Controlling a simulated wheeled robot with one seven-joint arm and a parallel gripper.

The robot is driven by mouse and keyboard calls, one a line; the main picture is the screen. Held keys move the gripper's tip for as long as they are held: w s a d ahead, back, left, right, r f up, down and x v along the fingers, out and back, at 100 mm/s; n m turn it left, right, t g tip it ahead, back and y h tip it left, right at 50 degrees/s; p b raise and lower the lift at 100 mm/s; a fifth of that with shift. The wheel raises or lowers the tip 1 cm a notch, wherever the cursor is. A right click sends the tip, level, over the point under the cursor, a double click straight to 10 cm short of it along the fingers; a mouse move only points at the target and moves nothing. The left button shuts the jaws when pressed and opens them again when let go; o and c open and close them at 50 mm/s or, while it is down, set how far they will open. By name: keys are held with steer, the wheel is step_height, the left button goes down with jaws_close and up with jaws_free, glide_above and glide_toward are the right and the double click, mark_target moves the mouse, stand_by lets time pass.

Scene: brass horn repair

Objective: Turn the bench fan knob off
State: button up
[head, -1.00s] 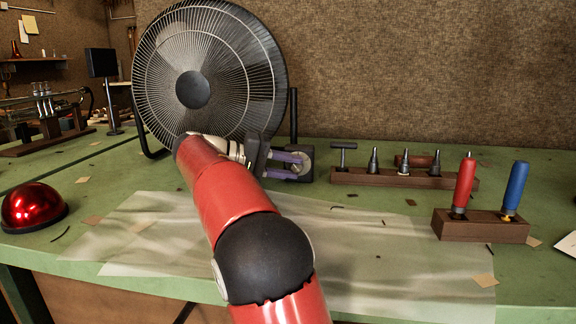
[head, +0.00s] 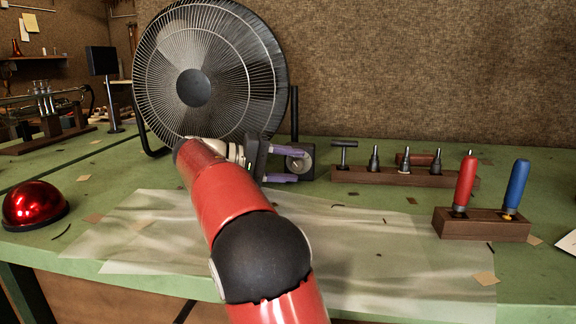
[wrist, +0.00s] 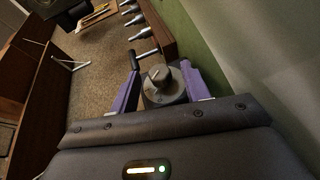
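The bench fan (head: 194,88), a large black cage fan, stands at the back left of the bench. Its round grey control knob (wrist: 158,74) has a raised grip bar with a light mark and sits on a round grey housing. In the head view the knob (head: 304,163) shows just right of my gripper (head: 291,165). My gripper's two purple fingers are open, one on each side of the knob in the wrist view (wrist: 160,80). A gap shows between each finger and the knob. My arm hides the lower part of the fan.
A wooden rack of metal tools (head: 384,176) stands close right of the knob. A block (head: 484,225) holds red and blue handled tools. A red dome (head: 33,204) is at the left. A thin translucent sheet (head: 400,270) covers the bench front.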

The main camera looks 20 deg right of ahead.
steer(key=shift+a, duration=0.1)
steer(key=v, duration=0.7)
steer(key=shift+w+a, duration=0.15)
steer(key=shift+a, duration=0.15)
